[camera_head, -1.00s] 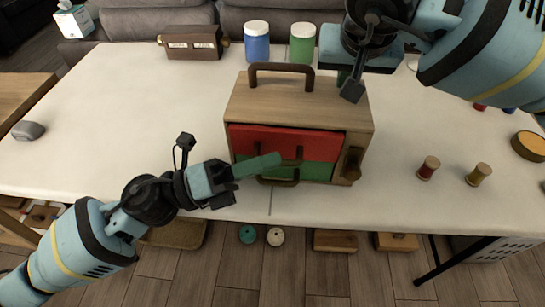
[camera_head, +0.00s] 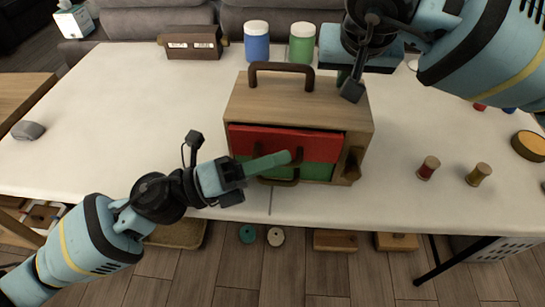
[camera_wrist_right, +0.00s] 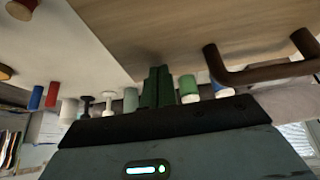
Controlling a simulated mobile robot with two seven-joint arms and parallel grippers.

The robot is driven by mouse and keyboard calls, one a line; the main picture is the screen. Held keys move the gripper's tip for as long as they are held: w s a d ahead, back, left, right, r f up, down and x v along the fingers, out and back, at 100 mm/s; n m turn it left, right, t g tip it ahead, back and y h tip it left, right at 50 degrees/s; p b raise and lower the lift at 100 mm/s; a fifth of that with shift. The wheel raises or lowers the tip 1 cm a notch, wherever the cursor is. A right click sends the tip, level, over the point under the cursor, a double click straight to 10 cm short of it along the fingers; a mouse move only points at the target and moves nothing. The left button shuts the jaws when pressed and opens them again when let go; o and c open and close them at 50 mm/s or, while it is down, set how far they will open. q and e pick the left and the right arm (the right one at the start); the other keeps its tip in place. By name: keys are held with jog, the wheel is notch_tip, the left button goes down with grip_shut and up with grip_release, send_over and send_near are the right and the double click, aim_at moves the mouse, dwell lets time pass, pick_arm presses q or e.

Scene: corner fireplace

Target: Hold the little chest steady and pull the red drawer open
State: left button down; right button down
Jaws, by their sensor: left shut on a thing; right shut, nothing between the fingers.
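The little chest (camera_head: 300,100) is a light wooden box with a dark carry handle (camera_head: 280,67) on top, standing near the table's front edge. Its red drawer (camera_head: 255,137) sits above a green drawer (camera_head: 318,172), with a thin dark gap along the red front's top edge. My left gripper (camera_head: 289,156) reaches in from the left, its green fingers shut on the red drawer's dark handle (camera_head: 299,154). My right gripper (camera_head: 343,76) is shut and empty at the chest's back right; whether it touches is unclear. Its green fingers show in the right wrist view (camera_wrist_right: 157,86), below the chest's wooden surface (camera_wrist_right: 180,30).
A blue jar (camera_head: 257,42) and a green-labelled jar (camera_head: 302,44) stand behind the chest, with a brown box (camera_head: 191,43) to their left. Red (camera_head: 428,168) and yellow (camera_head: 479,175) spools stand to the right.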

jog(key=shift+s+f, duration=0.1)
jog(key=shift+f, duration=0.3)
pick_arm(q)
jog(key=s, duration=0.6)
jog(key=shift+s+r, duration=0.15)
jog(key=shift+s, duration=0.25)
jog(key=shift+a, duration=0.1)
jog(key=c, duration=1.8)
grip_release()
jog(key=shift+o, duration=0.2)
jog(key=shift+a, duration=0.15)
jog(key=v, duration=1.2)
pick_arm(e)
jog(key=shift+r, duration=0.1)
